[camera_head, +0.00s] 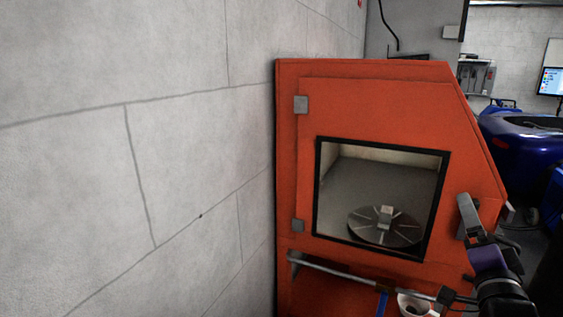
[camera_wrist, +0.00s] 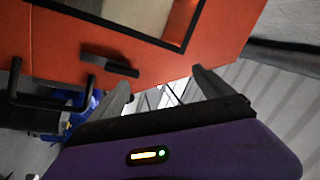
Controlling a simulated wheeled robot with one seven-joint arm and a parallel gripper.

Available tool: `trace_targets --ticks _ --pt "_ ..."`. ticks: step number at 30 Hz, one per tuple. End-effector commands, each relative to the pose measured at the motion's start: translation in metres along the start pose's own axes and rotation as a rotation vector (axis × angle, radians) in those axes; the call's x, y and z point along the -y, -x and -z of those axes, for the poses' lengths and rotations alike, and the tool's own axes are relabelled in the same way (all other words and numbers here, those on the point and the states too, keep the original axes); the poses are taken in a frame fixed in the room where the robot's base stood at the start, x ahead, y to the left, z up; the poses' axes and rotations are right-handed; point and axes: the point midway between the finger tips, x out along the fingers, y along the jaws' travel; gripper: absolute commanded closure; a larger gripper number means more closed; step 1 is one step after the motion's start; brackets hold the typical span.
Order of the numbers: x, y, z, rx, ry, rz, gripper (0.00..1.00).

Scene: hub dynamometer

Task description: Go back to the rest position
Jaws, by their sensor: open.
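My gripper (camera_head: 469,212) is at the lower right of the head view, in front of the right edge of an orange cabinet (camera_head: 390,95). In the wrist view my gripper (camera_wrist: 163,88) has its two grey fingers spread apart, with nothing held between them. The cabinet's door (camera_head: 307,165) looks shut. Through its window a round slotted disc (camera_head: 360,223) shows with a small grey block (camera_head: 386,214) on it. In the wrist view a dark handle (camera_wrist: 108,65) on the orange panel (camera_wrist: 60,45) lies just beyond the left finger. I cannot tell whether they touch.
A pale block wall (camera_head: 150,120) fills the left. A metal rail (camera_head: 335,270) and a white cup-like item (camera_head: 415,304) are below the door. Blue equipment (camera_head: 525,145) and a monitor (camera_head: 552,82) stand at the right. A larger black handle (camera_wrist: 45,103) shows in the wrist view.

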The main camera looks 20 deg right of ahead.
Motion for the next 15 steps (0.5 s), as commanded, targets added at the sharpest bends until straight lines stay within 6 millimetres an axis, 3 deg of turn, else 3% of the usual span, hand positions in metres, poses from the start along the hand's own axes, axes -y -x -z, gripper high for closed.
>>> trace_targets --ticks 8,15 --pt "0.022 0.08 -0.066 0.128 0.453 0.194 0.09" --pt "0.027 0.176 -0.114 0.25 0.732 0.357 0.09"
